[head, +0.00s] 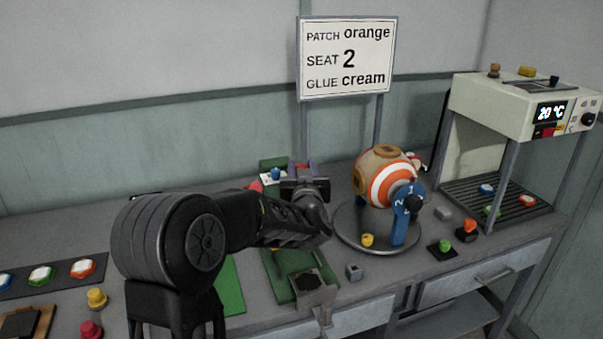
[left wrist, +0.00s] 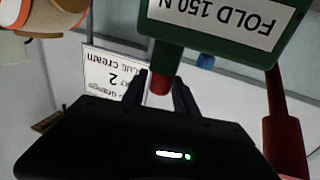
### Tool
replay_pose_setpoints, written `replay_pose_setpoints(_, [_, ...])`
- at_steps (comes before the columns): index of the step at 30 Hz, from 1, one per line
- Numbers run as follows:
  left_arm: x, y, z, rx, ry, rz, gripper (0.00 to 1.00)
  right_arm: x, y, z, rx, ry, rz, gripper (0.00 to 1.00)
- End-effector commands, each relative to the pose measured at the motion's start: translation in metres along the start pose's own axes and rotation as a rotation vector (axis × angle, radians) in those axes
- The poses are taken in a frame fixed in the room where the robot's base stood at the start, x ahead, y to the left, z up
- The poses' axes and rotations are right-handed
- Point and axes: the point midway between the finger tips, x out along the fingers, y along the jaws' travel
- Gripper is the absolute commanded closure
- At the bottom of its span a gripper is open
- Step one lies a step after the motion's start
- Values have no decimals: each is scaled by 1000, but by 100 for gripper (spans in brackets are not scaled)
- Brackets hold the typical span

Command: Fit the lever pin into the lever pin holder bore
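My left gripper (head: 305,190) reaches in from the left over the green press stand (head: 305,283). In the left wrist view its two dark fingers (left wrist: 161,88) stand apart, with a short red cylindrical piece (left wrist: 160,84) between them. The piece lines up with the end of a green bar (left wrist: 167,57). It may be the lever pin, but I cannot tell whether the fingers grip it. A green-framed plate reading "FOLD 150 N" (left wrist: 222,22) is close by, upside down in this view. The holder bore is not distinguishable. My right gripper is not in view.
A striped ball (head: 390,184) sits on a round turntable (head: 375,240) to the right of the gripper. A sign (head: 346,58) stands behind. A heater-like machine (head: 520,105) is at the far right. Small coloured parts and a grey block (head: 354,272) lie around the bench.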

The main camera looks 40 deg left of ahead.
Motion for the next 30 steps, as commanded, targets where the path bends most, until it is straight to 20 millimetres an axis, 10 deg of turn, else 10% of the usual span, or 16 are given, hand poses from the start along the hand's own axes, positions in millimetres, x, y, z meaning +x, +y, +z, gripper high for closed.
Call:
replay_pose_setpoints(12, [0, 0, 0, 0, 0, 0, 100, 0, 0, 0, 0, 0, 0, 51])
replay_pose_setpoints(30, [0, 0, -15, -2, 3, 0, 100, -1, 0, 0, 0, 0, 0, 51])
